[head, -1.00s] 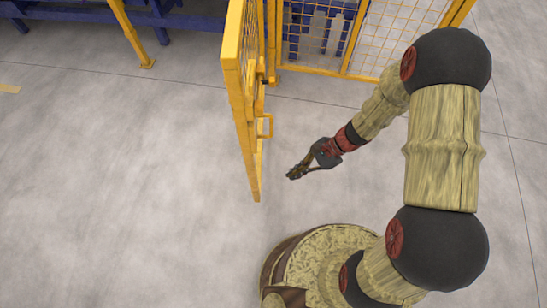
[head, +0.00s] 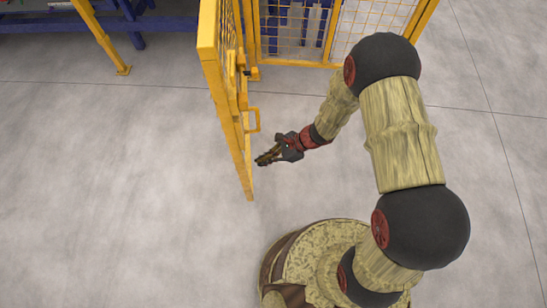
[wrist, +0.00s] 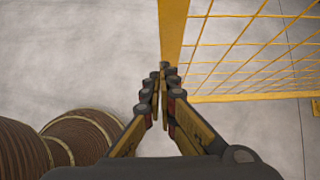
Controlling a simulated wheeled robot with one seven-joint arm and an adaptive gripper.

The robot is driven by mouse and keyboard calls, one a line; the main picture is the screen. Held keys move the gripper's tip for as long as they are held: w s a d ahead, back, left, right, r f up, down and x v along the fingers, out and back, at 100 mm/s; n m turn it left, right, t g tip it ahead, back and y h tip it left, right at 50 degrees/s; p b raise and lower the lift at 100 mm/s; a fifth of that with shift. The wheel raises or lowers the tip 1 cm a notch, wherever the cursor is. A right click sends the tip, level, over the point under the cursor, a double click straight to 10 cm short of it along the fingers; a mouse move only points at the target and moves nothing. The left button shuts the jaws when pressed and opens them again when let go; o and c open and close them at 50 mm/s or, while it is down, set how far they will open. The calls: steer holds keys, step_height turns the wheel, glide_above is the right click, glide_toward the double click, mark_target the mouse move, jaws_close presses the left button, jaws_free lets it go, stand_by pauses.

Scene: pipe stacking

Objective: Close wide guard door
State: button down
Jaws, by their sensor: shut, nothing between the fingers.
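The wide guard door (head: 207,50), a yellow frame with mesh, stands open and upright, seen nearly edge-on left of my arm in the head view. Its yellow handle (head: 254,118) juts out on the side facing my arm. My gripper (head: 258,161) is shut and empty, below the handle in the picture and close to the door's lower part. I cannot tell whether it touches the door. In the wrist view the shut fingertips (wrist: 163,72) overlap the lower end of a yellow post (wrist: 173,30), with mesh to its right.
Yellow mesh fence panels (head: 375,30) stand at the back. A yellow leg (head: 105,40) and blue framework (head: 160,20) are at the upper left. Grey floor (head: 110,200) left of the door is clear. My round base is at the bottom.

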steer(key=shift+s+a+r+b, duration=0.15)
steer(key=shift+a+b, duration=0.2)
steer(key=shift+a, duration=1.35)
